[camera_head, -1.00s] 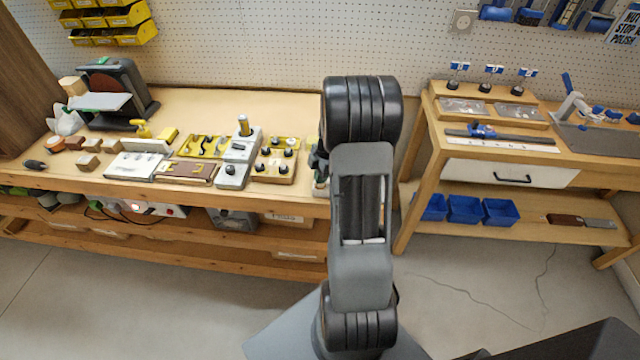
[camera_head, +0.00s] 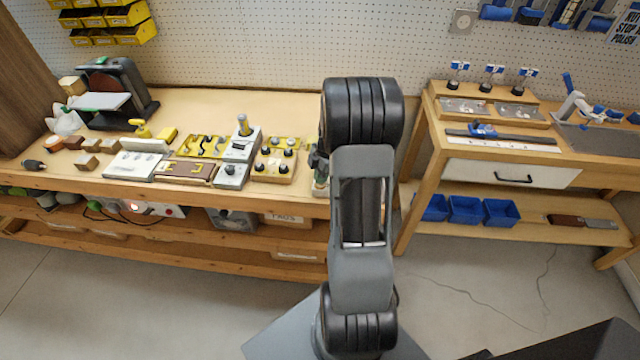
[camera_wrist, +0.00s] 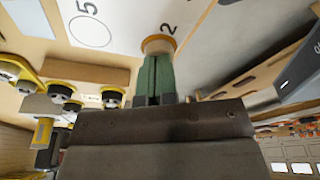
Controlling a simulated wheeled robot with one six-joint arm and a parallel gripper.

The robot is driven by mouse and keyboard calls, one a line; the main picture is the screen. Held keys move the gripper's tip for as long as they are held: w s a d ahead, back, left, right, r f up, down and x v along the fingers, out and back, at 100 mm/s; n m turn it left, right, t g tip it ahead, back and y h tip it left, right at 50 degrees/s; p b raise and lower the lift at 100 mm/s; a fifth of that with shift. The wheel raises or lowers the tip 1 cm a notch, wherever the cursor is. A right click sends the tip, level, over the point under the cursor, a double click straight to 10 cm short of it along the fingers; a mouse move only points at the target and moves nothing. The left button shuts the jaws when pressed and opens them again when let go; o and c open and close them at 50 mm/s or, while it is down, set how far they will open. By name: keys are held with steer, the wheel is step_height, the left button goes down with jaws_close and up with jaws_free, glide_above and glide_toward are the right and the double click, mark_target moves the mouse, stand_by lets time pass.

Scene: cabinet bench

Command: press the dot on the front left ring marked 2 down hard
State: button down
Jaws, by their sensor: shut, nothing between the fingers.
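A pale board (camera_wrist: 130,20) with printed rings and numbers fills the top of the wrist view. The ring marked 5 (camera_wrist: 90,31) is a thin outlined circle with a dot in it. By the printed 2, a tan round patch (camera_wrist: 158,42) lies right at my fingertips; the ring and dot there are covered or too small to make out. My gripper (camera_wrist: 156,58), with green fingers, is shut and empty, its tips at that patch. I cannot tell whether they touch the board. In the head view my arm hides most of the board and the gripper.
Black knobs with yellow rims (camera_wrist: 65,92) stand beside the board in the wrist view. In the head view, a knob box (camera_head: 275,165) and a grey lever unit (camera_head: 240,150) are left of my arm. A second bench (camera_head: 510,150) stands to the right, across a floor gap.

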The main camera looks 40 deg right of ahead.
step_height(320, 180, up, 11)
steer(key=p, duration=0.6)
steer(key=shift+p, duration=0.3)
stand_by(0.9)
steer(key=s+a+r+m+t, duration=0.1)
steer(key=s+a+r+m, duration=0.3)
steer(key=a, duration=0.3)
steer(key=s+a+r+m+t+h, duration=0.1)
steer(key=s+a+r+m, duration=0.3)
steer(key=a+m, duration=0.2)
steer(key=s+a+r+m+t+h, duration=0.1)
steer(key=s+a+r+m, duration=0.2)
steer(key=a, duration=0.5)
steer(key=shift+s+r+m+t, duration=0.35)
steer(key=shift+s+m, duration=0.25)
steer(key=shift+m, duration=0.5)
